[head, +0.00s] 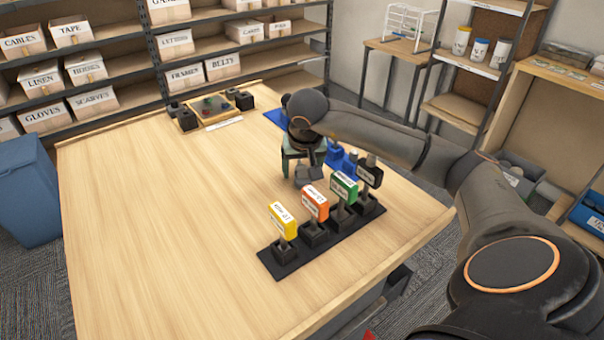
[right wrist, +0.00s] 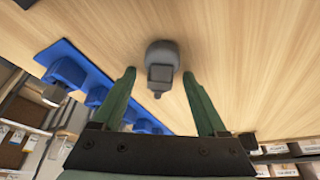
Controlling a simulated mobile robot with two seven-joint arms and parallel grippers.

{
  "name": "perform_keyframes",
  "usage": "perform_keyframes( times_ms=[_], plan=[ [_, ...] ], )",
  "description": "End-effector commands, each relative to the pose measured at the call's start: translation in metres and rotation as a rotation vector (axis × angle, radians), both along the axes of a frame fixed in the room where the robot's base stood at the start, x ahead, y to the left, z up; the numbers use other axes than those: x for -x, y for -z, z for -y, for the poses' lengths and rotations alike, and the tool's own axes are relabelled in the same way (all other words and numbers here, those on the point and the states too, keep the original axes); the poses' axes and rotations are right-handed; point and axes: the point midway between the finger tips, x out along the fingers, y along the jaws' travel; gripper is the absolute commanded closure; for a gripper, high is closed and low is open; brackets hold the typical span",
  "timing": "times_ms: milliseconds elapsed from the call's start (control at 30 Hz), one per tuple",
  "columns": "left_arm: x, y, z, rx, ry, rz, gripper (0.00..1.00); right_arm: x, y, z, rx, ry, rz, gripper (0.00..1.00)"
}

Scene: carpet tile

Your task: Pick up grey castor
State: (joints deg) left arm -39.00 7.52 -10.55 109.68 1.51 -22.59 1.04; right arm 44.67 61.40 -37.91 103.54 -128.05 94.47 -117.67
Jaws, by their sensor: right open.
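The grey castor (right wrist: 162,53) stands on the wooden table in the right wrist view, a rounded grey body with a darker square part and a small stem end. No contact shows. My arm and gripper partly cover the castor in the head view. My left gripper is out of view.
A black mat (head: 292,259) with several label-handled stamps stands in front of the gripper. A small wooden tray (head: 209,115) with black blocks sits at the far edge. The table's left half (head: 150,220) is clear.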

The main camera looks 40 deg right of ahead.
Motion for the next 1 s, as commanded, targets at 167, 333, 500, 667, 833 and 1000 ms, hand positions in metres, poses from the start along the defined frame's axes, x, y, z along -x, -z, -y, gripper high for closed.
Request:
perform_keyframes(
  times_ms=[167, 333, 500, 667, 833, 1000],
  plan=[
    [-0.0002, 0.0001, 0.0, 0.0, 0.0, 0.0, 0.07, -0.0002, 0.0005, 0.0, 0.0, 0.0, 0.0, 0.25],
    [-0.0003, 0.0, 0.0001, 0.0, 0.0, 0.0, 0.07, -0.0003, 0.0001, -0.0001, 0.0, 0.0, 0.0, 0.42],
    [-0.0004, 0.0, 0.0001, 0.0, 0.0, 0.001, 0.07, -0.0002, 0.0001, -0.0001, -0.001, 0.0, 0.001, 0.61],
    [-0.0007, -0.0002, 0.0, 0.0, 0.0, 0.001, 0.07, -0.0002, 0.0, -0.0001, -0.001, 0.0, 0.001, 0.79],
    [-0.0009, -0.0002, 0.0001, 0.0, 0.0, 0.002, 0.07, -0.0001, 0.0, 0.0, -0.001, 0.001, 0.001, 0.98],
    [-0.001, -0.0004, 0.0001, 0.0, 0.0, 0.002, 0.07, -0.0002, -0.0002, 0.0, 0.0, 0.001, 0.0, 1.0]
  ],
)
